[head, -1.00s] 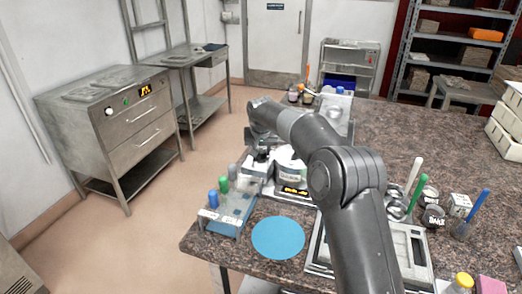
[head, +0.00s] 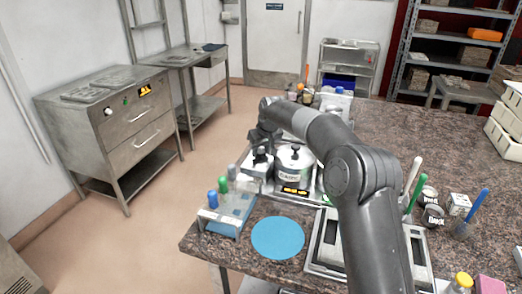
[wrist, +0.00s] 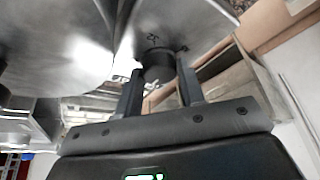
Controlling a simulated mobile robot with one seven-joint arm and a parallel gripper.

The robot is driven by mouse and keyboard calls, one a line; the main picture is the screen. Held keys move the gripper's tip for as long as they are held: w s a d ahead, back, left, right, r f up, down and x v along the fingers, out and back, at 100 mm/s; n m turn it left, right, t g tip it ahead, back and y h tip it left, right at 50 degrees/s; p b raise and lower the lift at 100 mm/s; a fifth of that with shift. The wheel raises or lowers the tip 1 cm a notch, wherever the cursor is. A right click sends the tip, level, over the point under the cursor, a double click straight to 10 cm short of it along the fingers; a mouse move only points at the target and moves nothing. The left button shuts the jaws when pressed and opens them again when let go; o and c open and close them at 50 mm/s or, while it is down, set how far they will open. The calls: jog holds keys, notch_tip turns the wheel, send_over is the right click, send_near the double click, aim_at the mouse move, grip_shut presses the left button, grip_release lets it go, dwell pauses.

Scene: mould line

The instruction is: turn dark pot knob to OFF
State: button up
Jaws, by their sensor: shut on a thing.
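In the wrist view a short dark knob (wrist: 157,66) sits between the two fingers of my gripper (wrist: 160,88), which are shut on it. The knob joins a shiny curved metal surface (wrist: 70,45) with a small dark mark beside it. In the head view my gripper (head: 260,138) points down at the left side of the pot station, and the knob there cannot be told apart from it. A white-grey pot (head: 294,165) with a dark lid knob stands just right of the gripper. The knob's pointer and any OFF mark cannot be read.
A dark display with yellow text (head: 294,190) is in front of the pot. A rack with blue, green and grey tops (head: 226,210) and a blue round mat (head: 278,237) lie nearer. Jars and brushes stand at right. The worktop (head: 400,130) behind my arm is largely clear.

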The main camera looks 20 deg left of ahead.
jog(key=o, duration=1)
jog(key=v, duration=1)
jog(key=shift+s+r, duration=0.1)
jog(key=shift+r, duration=0.3)
jog(key=shift+d, duration=0.1)
jog(key=s+d+r+m+t+h, duration=0.15)
jog(key=s+d+r, duration=0.35)
jog(key=s+d, duration=0.55)
jog(key=s+d+r+m+h, duration=0.1)
jog(key=s+d+r+m, duration=0.2)
jog(key=s+d+r, duration=0.75)
jog(key=s+d+f+m, duration=0.1)
jog(key=s+d+f, duration=0.4)
jog(key=s+d, duration=0.1)
jog(key=s+d+f+m, duration=0.2)
jog(key=s+d+f, duration=0.3)
jog(key=s+d, duration=0.1)
jog(key=s+d+f+m+t+h, duration=0.1)
jog(key=s+d+f, duration=0.4)
jog(key=s, duration=0.3)
jog(key=shift+s+d+m, duration=0.1)
jog(key=shift+d+m, duration=0.25)
jog(key=shift+d, duration=0.45)
